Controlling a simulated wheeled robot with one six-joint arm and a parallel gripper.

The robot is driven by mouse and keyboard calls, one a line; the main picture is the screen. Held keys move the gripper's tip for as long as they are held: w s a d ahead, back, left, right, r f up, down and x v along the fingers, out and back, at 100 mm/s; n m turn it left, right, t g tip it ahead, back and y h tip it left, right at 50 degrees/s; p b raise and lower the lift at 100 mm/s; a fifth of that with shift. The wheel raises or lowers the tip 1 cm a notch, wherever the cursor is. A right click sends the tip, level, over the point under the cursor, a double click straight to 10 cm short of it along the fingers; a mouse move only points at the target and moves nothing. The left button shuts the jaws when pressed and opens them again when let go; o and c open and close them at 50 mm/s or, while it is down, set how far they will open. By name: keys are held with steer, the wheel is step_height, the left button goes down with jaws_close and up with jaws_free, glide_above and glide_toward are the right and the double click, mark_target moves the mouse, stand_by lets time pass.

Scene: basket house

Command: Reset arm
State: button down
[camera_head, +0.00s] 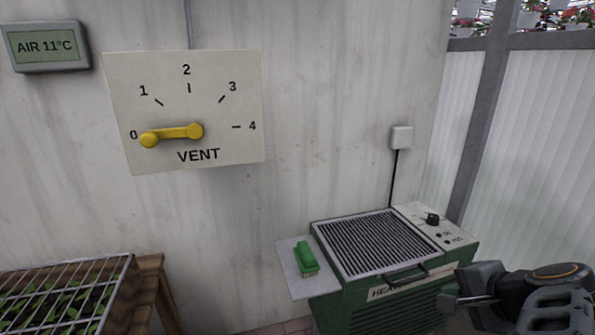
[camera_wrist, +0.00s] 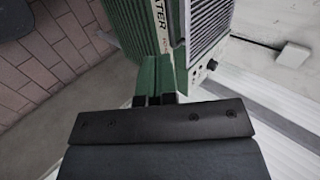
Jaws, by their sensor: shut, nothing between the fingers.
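My arm reaches in from the lower right in the head view, in front of the right side of the green heater (camera_head: 390,300). My gripper (camera_head: 447,301) is at the arm's left end there. The heater's green body (camera_wrist: 155,72) is behind the fingertips in that view. I cannot tell from these frames how far the fingertips are from it.
A yellow vent lever (camera_head: 172,134) points at 0 on the wall panel. A green brush (camera_head: 306,258) lies on the heater's side shelf (camera_head: 318,285). A wooden bench (camera_head: 150,290) with caged seedlings stands lower left. Brick floor (camera_wrist: 55,60) shows clear in the wrist view.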

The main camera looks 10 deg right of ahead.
steer(key=a+r+n+g+h+p, duration=0.1)
steer(key=a+r+n+p, duration=0.6)
steer(key=p, duration=0.8)
steer(key=a+r+n+g+p, duration=0.4)
steer(key=a+r+n+p, duration=0.4)
steer(key=r+p, duration=0.5)
steer(key=shift+w+a+r+h+p, duration=0.45)
steer(key=shift+a+p, duration=0.15)
steer(key=shift+p, duration=0.25)
